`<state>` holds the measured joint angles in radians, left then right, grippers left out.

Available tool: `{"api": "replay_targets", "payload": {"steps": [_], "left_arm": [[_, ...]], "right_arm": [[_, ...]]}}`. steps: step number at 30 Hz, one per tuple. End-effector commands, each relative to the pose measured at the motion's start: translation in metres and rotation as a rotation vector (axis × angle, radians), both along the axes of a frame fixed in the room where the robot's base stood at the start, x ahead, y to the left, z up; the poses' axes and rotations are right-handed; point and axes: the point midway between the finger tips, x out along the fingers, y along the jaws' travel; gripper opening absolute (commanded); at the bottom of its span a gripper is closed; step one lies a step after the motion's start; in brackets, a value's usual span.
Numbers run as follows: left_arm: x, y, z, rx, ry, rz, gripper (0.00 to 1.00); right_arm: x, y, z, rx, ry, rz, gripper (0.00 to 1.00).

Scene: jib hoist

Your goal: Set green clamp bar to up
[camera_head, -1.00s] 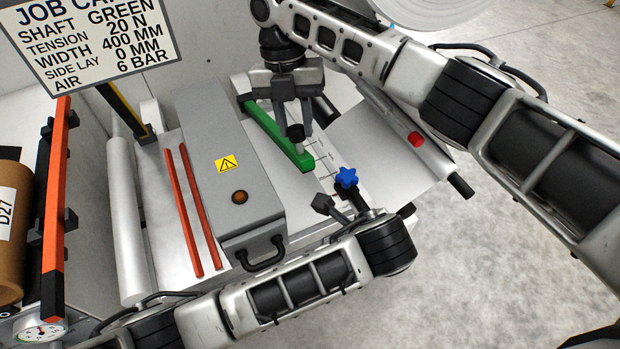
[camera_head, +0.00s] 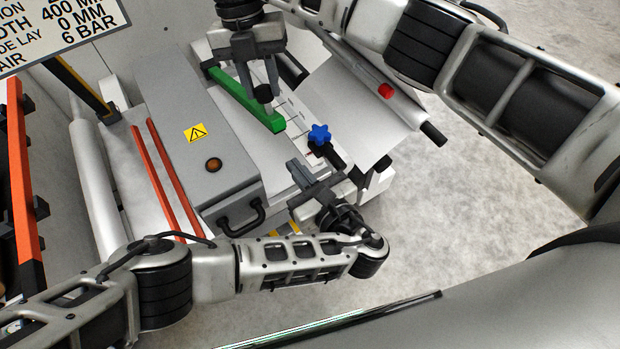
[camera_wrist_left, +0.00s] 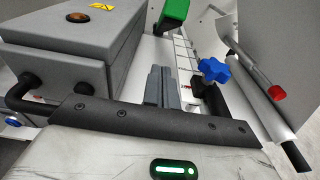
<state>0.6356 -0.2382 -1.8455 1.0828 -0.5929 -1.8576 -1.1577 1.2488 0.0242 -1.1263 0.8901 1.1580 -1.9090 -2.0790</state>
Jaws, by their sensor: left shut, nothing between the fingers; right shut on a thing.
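The green clamp bar (camera_head: 243,98) lies across the bench of the machine, to the right of the grey box, in the head view. The bar's front end also shows at the top of the left wrist view (camera_wrist_left: 174,12). My left gripper (camera_head: 298,172) is shut and empty, in front of the bar and left of the blue star knob (camera_head: 319,134). Its closed fingers show in the left wrist view (camera_wrist_left: 161,86).
A grey box (camera_head: 190,135) with a black handle (camera_head: 243,218) stands left of the bar, with red rails (camera_head: 160,180) beside it. The job card (camera_head: 60,30) hangs at upper left. Open floor lies right.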

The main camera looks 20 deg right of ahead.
Motion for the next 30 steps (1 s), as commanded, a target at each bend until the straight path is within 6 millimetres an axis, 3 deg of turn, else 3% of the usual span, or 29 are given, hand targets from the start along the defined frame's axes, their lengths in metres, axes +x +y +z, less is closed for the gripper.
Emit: {"api": "replay_targets", "payload": {"steps": [6,15,26,30], "left_arm": [[0.041,0.013,0.001,-0.003,-0.003,0.0,0.0],[0.05,0.016,0.03,-0.002,0.0,0.001,0.0],[0.05,0.017,0.032,-0.001,0.002,0.001,0.0],[0.054,0.018,0.042,-0.002,0.001,0.001,0.0]], "right_arm": [[0.001,0.002,0.0,0.007,-0.006,-0.002,0.0],[0.001,0.002,0.0,0.007,-0.006,-0.002,0.0],[0.001,0.002,0.0,0.007,-0.006,-0.001,0.0],[0.001,0.002,0.0,0.007,-0.006,-0.001,0.0]]}}
